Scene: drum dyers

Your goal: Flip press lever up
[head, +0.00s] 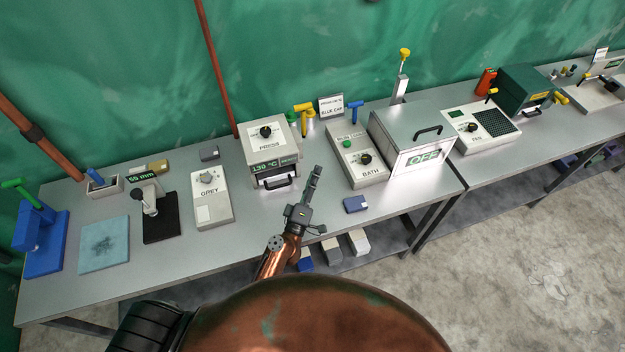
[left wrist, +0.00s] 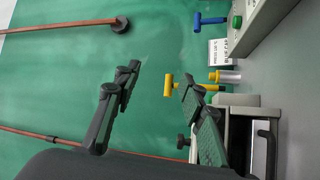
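The press (head: 270,150) is a pale box on the grey bench with a black knob, a "130 °C" display and a dark front handle (head: 280,182). A yellow T-shaped lever (head: 303,107) stands at its back right; I cannot tell whether it is joined to the press. In the left wrist view the picture is turned sideways, and the yellow lever (left wrist: 172,85) shows near the fingertips, partly behind one finger. My left gripper (head: 315,172) is open and empty, just right of the press front. The press (left wrist: 240,118) shows at lower right there. My right gripper is not in view.
The bath control box (head: 358,162) and the lidded "OFF" tank (head: 413,140) stand right of the gripper. A blue T-lever (head: 355,110) and a "BLUE CAP" sign (head: 330,105) are behind. A grey scale box labelled "OPEY" (head: 212,198) is left. A blue block (head: 356,203) lies near the front edge.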

